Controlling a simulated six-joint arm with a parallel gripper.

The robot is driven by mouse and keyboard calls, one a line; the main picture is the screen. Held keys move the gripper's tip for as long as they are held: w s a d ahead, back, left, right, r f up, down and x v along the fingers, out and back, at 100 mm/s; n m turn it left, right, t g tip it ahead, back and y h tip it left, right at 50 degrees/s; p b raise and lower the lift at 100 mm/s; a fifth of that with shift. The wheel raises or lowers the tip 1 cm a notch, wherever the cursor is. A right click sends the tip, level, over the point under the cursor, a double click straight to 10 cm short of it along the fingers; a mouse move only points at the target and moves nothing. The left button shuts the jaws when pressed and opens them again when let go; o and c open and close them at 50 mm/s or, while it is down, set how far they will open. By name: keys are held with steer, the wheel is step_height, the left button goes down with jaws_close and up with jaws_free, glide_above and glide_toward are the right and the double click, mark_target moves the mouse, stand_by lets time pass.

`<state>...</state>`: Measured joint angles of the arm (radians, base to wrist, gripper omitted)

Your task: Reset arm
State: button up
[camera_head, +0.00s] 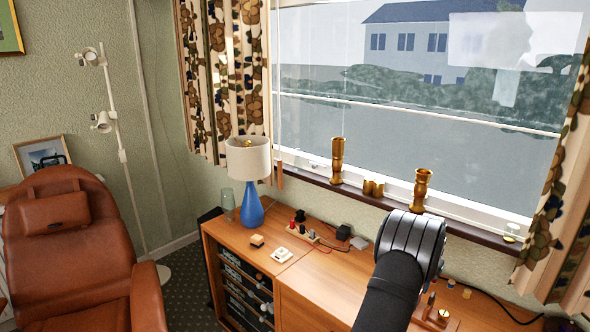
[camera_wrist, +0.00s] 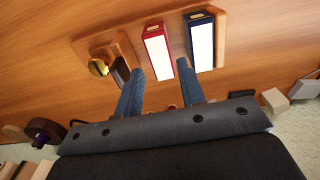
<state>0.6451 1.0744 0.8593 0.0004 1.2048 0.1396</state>
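My arm rises from the bottom of the head view, and its dark rounded wrist (camera_head: 410,243) is above the wooden cabinet top (camera_head: 325,285). A red-edged block with a white face (camera_wrist: 156,52) lies beyond the gap, and a blue-edged one (camera_wrist: 201,42) is just right of the right finger. I cannot tell whether the fingers touch either block.
A blue lamp (camera_head: 251,205), a white square piece (camera_head: 282,255) and a socket board (camera_head: 302,234) stand left of my arm. Brass holders (camera_head: 337,161) line the windowsill behind. A wooden holder (camera_head: 431,316) is at right. A brown armchair (camera_head: 72,250) stands at far left.

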step_height(320, 180, down, 7)
steer(key=shift+r, duration=0.1)
step_height(320, 180, up, 3)
steer(key=shift+f, duration=0.1)
steer(key=shift+r, duration=0.65)
steer(key=shift+f, duration=0.1)
